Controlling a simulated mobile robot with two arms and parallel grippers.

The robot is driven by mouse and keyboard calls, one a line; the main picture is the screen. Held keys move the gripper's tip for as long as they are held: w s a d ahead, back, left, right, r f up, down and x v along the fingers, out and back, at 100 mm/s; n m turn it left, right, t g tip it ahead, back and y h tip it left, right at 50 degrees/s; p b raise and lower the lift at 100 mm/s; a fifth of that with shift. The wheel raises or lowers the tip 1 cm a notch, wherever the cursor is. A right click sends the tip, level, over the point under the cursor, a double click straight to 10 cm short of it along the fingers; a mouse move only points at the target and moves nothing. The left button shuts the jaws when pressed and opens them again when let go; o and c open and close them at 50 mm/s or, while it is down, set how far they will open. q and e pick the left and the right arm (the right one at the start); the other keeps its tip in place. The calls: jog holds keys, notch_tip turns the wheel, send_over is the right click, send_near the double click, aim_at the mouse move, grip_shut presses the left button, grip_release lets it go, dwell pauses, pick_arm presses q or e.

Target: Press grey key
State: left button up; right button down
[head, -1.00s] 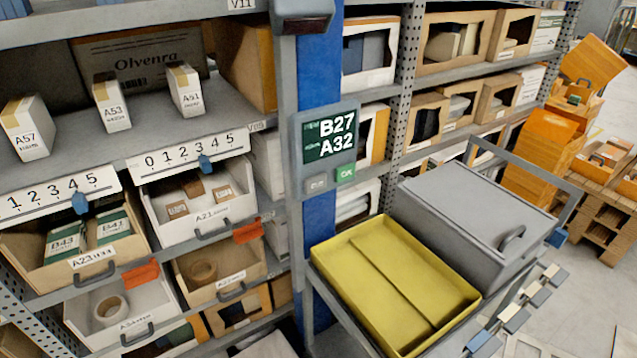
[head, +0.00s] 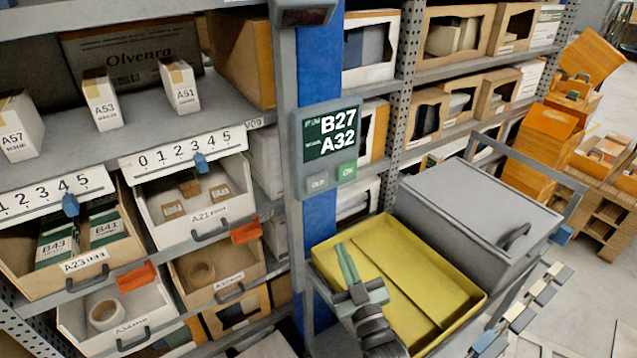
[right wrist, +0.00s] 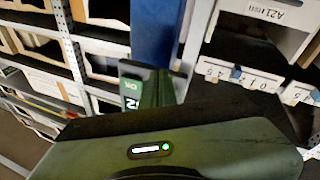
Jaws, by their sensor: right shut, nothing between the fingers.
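The grey key (head: 317,182) sits at the lower left of a panel (head: 298,150) on the blue post, beside a green key (head: 347,170) marked OK. The panel's screen (head: 333,133) reads B27 and A32. My right gripper (head: 344,252) is shut and empty, pointing up, with its tips below the panel in the head view. The grey key cannot be made out there. My left gripper is not in view.
A yellow tray (head: 440,268) lies behind my right gripper, beside a grey lidded box (head: 475,210) on a cart. Shelves with bins (head: 200,215) and small boxes stand left of the post. Orange flags (head: 246,233) stick out from the bins.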

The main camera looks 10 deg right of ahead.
aim_at(317, 182)
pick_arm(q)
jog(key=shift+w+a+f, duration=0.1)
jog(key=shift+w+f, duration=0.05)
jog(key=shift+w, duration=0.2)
pick_arm(e)
notch_tip(317, 182, up, 11)
jog(key=s+d+t+h, duration=0.1)
jog(key=t, duration=0.4)
jog(key=shift+s+t, duration=0.25)
jog(key=shift+t, duration=0.05)
jog(key=shift+w, duration=0.1)
pick_arm(q)
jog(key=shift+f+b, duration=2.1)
jog(key=shift+b, duration=0.1)
pick_arm(e)
jog(key=w+a, duration=0.2)
jog(key=w, duration=0.6)
jog(key=shift+a, duration=0.4)
jog(key=shift+w, duration=0.1)
pick_arm(q)
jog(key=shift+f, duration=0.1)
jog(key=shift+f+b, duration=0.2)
jog(key=shift+b, duration=0.1)
pick_arm(e)
jog(key=shift+w+a, duration=0.15)
jog(key=shift+w, duration=0.25)
